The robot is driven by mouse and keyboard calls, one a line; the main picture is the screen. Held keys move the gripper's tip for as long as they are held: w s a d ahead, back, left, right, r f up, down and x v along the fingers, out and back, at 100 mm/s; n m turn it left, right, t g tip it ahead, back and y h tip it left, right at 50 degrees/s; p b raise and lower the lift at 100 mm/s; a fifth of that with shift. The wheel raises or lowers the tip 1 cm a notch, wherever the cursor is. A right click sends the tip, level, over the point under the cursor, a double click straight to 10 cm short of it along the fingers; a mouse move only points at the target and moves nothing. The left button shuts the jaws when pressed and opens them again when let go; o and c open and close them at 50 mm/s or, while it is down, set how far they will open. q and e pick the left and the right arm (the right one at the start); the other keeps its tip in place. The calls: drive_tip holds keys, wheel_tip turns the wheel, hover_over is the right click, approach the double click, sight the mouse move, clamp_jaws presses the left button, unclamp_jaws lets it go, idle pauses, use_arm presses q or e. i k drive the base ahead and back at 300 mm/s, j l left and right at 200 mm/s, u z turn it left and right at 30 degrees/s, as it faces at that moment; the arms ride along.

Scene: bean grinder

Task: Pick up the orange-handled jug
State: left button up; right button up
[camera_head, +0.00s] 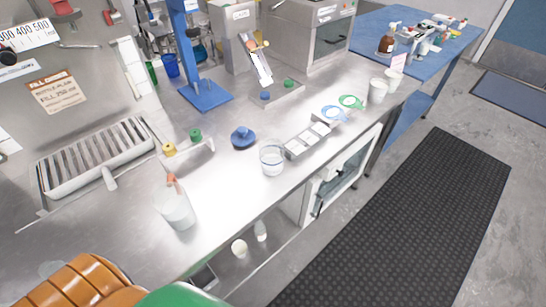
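A pale jug with an orange handle (178,209) stands upright on the steel counter, left of the middle and near the front edge. Its orange handle (173,184) is at the far rim, on the upper left side. Its inside is too small to make out. Neither of my grippers shows in the head view, and nothing is seen touching the jug.
A clear beaker (272,158) and a dark blue round piece (243,138) stand right of the jug. A slatted drain rack (95,152) lies to the left. The steel counter (225,205) is bare between jug and beaker. Orange and green shapes fill the lower left corner.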

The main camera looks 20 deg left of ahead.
sight(183, 217)
drive_tip(key=j+u, duration=0.15)
drive_tip(key=u, duration=0.25)
drive_tip(key=k+j+u, duration=0.1)
drive_tip(key=u, duration=0.35)
drive_tip(key=j+u, duration=0.4)
drive_tip(key=l, duration=0.15)
